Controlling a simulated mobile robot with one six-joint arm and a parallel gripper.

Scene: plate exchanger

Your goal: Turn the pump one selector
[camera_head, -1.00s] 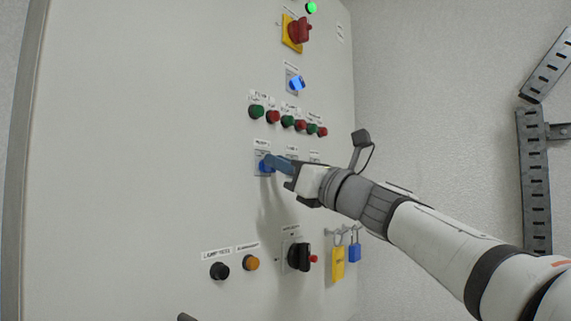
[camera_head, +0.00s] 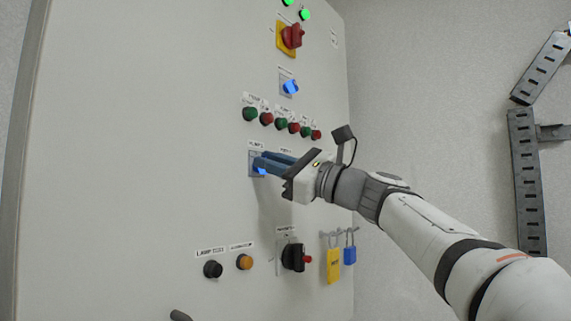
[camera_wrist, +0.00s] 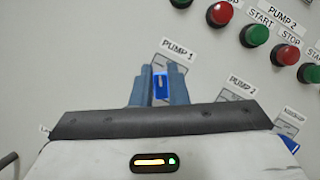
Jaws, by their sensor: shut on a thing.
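The pump one selector (camera_head: 260,171) is a blue knob on a grey plate on the panel, under a "PUMP 1" label (camera_wrist: 178,49). In the wrist view the knob (camera_wrist: 160,86) shows between my two blue-grey fingers, with a light mark on it. My gripper (camera_head: 263,164) is shut on the knob, one finger on each side. In the wrist view the label and plate are slanted relative to my fingers. The fingers hide much of the knob, so its exact pointing is hard to tell.
The PUMP 2 selector plate (camera_wrist: 231,103) is close by on the right, partly behind my gripper. Green and red push buttons (camera_head: 281,124) sit above. A blue selector (camera_head: 290,87) and red-yellow main switch (camera_head: 291,37) are higher. Padlocks (camera_head: 334,265) hang below my arm.

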